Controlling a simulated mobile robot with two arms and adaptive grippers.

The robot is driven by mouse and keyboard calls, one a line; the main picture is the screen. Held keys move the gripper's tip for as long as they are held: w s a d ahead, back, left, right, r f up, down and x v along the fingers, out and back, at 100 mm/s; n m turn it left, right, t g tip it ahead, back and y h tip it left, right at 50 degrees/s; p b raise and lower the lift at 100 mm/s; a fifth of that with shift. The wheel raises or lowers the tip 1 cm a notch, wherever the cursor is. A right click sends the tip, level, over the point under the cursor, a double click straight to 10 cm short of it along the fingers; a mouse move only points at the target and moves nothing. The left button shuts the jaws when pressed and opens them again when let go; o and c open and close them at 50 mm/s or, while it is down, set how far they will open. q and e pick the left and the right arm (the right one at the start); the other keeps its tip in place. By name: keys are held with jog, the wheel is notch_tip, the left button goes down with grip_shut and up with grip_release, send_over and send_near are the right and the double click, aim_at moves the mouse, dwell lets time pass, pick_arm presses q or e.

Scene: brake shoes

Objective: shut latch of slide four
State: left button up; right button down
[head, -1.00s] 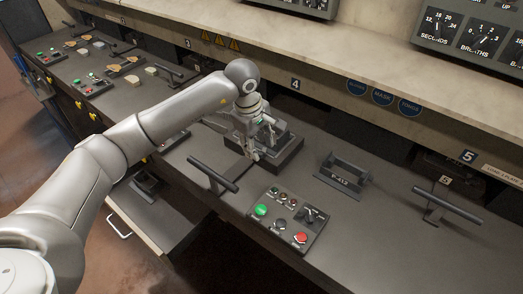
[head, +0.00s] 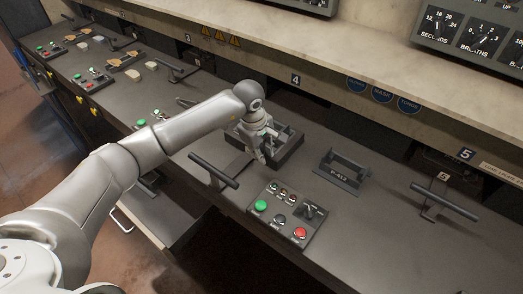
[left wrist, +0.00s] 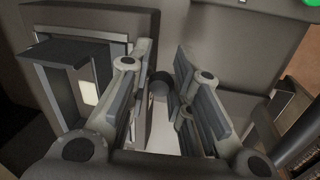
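The number 4 plate (head: 296,79) marks the station on the ledge above the dark box-like fixture (head: 290,150). My left gripper (head: 264,154) is at the near left side of this fixture, pointing down. In the left wrist view its fingers (left wrist: 163,100) are apart, with a dark round-ended bar (left wrist: 160,84) showing between them; I cannot tell whether they touch it. A dark frame with a pale insert (left wrist: 85,75) stands left of the fingers. The latch itself I cannot make out clearly. My right gripper is not in view.
A T-shaped handle (head: 213,171) stands close to the near left of my gripper, with a button panel (head: 287,216) nearby. A bracket marked P-413 (head: 342,172) and another T-handle (head: 444,203) are to the right. An open drawer (head: 160,222) juts out below.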

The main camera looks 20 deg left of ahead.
pick_arm(q)
jog(key=shift+a+f+b, duration=0.1)
jog(key=shift+f+b, duration=0.05)
jog(key=shift+b, duration=0.3)
grip_shut()
jog(key=m+b, duration=0.2)
jog(key=b, duration=0.1)
jog(key=a+m+b, duration=0.1)
jog(key=m+b, duration=0.1)
jog(key=b, duration=0.2)
jog(key=shift+f+g+h, duration=0.15)
jog(key=shift+g+h, duration=0.15)
jog(key=shift+a+r+m+b, duration=0.15)
jog(key=shift+r+m+b, duration=0.05)
jog(key=shift+m+b, duration=0.55)
jog(key=o, duration=0.8)
grip_release()
jog(key=shift+o, duration=0.2)
jog(key=shift+r, duration=0.15)
